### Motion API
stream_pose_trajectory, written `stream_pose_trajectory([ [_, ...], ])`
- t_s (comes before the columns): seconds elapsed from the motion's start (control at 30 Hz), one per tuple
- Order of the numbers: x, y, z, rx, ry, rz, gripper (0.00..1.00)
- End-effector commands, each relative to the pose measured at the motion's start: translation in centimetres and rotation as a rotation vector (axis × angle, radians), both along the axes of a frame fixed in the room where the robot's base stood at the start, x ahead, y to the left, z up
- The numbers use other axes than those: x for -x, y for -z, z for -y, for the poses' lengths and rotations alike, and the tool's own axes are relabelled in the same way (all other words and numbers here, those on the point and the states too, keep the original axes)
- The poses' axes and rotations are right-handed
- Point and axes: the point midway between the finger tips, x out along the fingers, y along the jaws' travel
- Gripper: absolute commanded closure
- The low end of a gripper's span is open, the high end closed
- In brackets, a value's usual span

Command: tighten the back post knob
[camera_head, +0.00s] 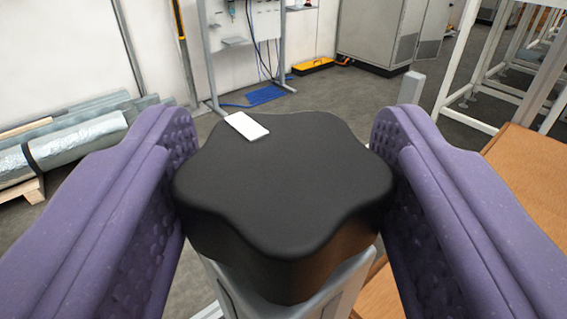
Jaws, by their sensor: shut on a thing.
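The back post knob (285,185) is a large black lobed knob with a white rectangular mark (246,126) on its top, toward the far left edge. It sits in the middle of the view on a light grey metal post (290,306), mostly hidden beneath it. My gripper (282,165) has two purple fingers with dimpled inner pads, one on each side of the knob. It is shut on the knob, with the pads at its left and right lobes. The exact contact is partly hidden by the fingers.
Foil-wrapped rolls (75,145) lie on a wooden pallet at the left. A brown surface (530,175) and a white frame (505,75) stand at the right. Grey cabinets (385,35) and a panel stand (245,35) are at the back. Grey floor (350,95) shows between them.

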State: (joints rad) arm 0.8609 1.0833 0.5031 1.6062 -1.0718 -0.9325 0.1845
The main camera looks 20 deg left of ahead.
Motion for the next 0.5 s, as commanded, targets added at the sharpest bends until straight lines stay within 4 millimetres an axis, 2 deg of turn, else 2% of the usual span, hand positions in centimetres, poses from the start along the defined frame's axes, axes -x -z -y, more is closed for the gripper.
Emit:
stream_pose_trajectory([
  [0.5, -0.04, 0.33, -0.66, 0.006, 0.473, 0.004, 0.71],
])
